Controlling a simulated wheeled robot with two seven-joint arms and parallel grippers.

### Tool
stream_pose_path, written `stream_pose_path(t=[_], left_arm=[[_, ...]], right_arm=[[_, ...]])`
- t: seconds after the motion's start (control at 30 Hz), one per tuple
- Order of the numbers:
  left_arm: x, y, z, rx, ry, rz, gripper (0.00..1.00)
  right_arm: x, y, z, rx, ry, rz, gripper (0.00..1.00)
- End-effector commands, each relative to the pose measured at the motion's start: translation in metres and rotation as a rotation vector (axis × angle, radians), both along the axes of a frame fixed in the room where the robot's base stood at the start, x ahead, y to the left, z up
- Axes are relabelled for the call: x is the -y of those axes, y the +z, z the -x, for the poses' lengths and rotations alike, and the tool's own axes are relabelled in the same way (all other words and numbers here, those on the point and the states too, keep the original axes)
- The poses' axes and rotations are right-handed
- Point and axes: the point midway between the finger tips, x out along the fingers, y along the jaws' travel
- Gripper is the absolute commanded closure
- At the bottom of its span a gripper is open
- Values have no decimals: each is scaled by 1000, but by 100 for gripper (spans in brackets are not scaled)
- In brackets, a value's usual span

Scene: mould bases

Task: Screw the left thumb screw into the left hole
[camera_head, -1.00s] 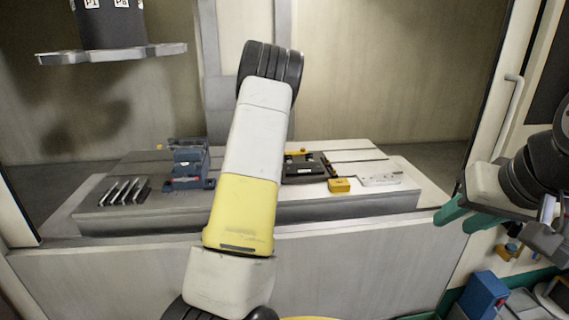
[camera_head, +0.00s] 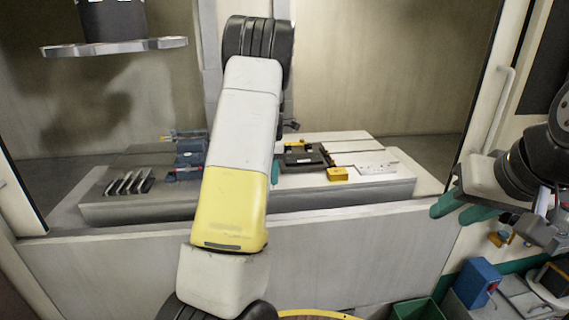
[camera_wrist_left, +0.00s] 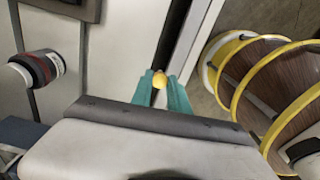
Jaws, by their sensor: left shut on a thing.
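A small yellow round-ended piece, which looks like the thumb screw (camera_wrist_left: 159,80), sits between the teal fingertips of my left gripper (camera_wrist_left: 161,88) in the left wrist view. The gripper is shut on it. In the head view my left arm hides most of this gripper; only a teal bit of it (camera_head: 275,172) shows beside the dark mould base plate (camera_head: 303,160). The left hole cannot be made out. My right gripper (camera_head: 462,209) is at the right, its two teal fingers apart, with nothing seen between them.
A blue vise-like fixture (camera_head: 191,152) stands left of my arm, with several dark metal bars (camera_head: 129,182) further left. A yellow block (camera_head: 337,174) and a pale plate (camera_head: 376,168) lie right of the mould base. A blue box (camera_head: 477,281) stands at lower right.

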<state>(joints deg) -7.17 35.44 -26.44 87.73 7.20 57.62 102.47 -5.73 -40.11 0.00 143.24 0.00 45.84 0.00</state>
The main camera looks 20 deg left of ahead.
Motion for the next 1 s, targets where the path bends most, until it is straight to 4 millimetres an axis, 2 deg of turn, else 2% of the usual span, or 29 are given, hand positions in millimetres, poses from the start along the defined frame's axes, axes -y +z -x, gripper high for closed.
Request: stream_pose_path(t=[0.17,0.3,0.5,0.9,1.0], left_arm=[[30,-22,28,-1,-466,4,100],[59,-44,54,-1,-934,5,100],[87,-66,80,0,-1425,4,100],[126,-97,115,0,-2076,3,100],[129,-100,118,-6,-2118,10,100]], right_arm=[[0,0,0,0,0,0,64],[0,0,0,0,0,0,64],[0,0,0,0,0,0,64],[0,0,0,0,0,0,64],[0,0,0,0,0,0,64]])
